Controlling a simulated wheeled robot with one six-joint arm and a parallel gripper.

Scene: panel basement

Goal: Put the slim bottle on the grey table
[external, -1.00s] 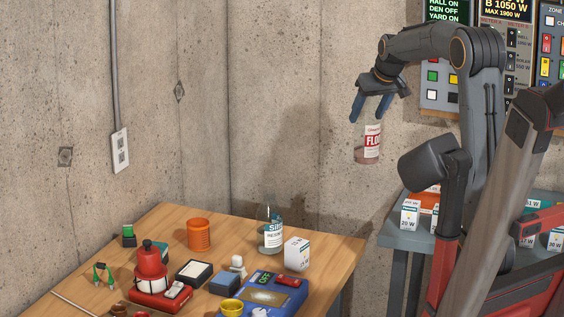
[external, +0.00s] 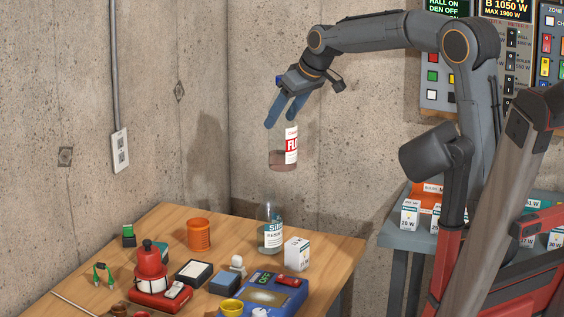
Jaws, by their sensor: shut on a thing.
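My gripper (external: 280,122) is in the air over the back of the wooden table. It is shut on a clear bottle (external: 278,160) with a red-and-white label and some brownish contents. The bottle hangs below the fingers, nearly upright, and its top is hidden by them. A second clear bottle (external: 269,238) with a teal-and-white label stands on the wooden table below it. I cannot tell for certain which one is the slim bottle. The grey table (external: 393,237) is at the right, partly hidden by my arm.
The wooden table (external: 333,246) holds an orange cup (external: 199,234), a white box (external: 297,254), a blue device (external: 265,297) and a red one (external: 150,265). Small labelled boxes (external: 410,215) and an orange box (external: 428,197) occupy the grey table. Concrete walls stand close behind.

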